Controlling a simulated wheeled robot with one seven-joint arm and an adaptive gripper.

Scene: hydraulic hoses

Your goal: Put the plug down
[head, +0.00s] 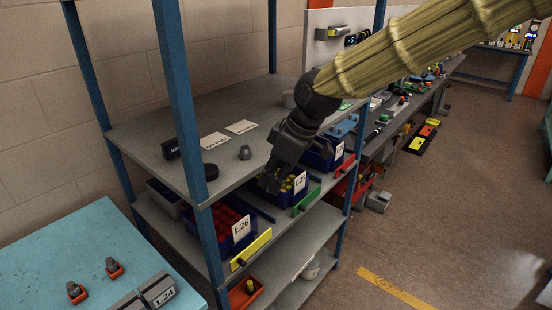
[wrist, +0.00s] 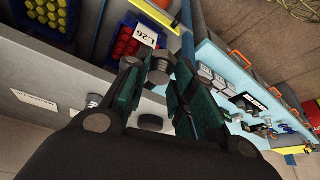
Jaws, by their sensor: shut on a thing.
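My gripper (head: 276,178) hangs at the front edge of the grey shelf top (head: 165,130), above the bin with yellow-topped parts, fingers pointing down. In the wrist view its dark green fingers (wrist: 160,68) are closed on a small grey metal plug (wrist: 158,75) at their tips. In the head view the held plug cannot be made out behind the fingers. Another grey plug (head: 244,152) stands on the shelf top left of the gripper. It also seems to show beside the fingers in the wrist view (wrist: 94,101).
A black disc (head: 210,172), white cards (head: 214,140) and a black block (head: 171,148) lie on the shelf top. Below are blue bins 1.26 (head: 222,240) and 1.25 (head: 268,194). A blue post (head: 178,90) rises at the front. A light-blue table (head: 45,255) holds several plugs.

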